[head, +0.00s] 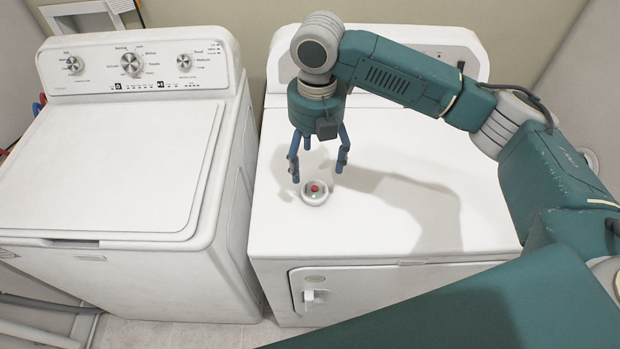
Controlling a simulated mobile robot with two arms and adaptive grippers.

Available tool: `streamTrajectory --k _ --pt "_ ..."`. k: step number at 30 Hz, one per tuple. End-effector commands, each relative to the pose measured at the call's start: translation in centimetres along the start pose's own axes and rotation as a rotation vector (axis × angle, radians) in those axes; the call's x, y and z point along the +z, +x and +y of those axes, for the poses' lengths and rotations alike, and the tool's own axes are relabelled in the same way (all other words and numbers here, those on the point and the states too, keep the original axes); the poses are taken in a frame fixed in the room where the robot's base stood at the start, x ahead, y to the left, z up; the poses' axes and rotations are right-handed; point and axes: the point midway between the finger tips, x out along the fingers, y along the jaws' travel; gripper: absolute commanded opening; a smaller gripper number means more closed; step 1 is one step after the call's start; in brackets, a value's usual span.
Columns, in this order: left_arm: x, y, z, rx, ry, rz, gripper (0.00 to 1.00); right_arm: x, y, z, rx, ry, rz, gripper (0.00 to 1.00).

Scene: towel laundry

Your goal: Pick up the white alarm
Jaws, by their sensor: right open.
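My left gripper is out of view.
A washer (105,170) with a closed lid stands to the left, with a narrow gap between the machines. The dryer's control panel rises at the back, partly hidden by my right arm. The rest of the dryer top is clear.

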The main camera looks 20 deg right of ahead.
Motion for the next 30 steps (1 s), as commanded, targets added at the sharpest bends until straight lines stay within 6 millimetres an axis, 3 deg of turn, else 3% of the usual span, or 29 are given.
streamTrajectory --k 6,14,21,30 --pt "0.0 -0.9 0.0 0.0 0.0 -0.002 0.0 -0.1 3.5 -0.1 -0.003 0.001 0.004 0.73" --pt "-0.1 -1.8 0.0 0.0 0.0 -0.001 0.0 0.1 5.5 -0.1 -0.003 0.001 0.003 0.73" --pt "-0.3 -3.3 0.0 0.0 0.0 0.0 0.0 0.3 9.1 -0.2 -0.003 -0.001 0.003 0.73" --pt "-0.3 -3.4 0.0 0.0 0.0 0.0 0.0 0.4 10.1 -0.1 0.0 -0.001 0.0 0.73"
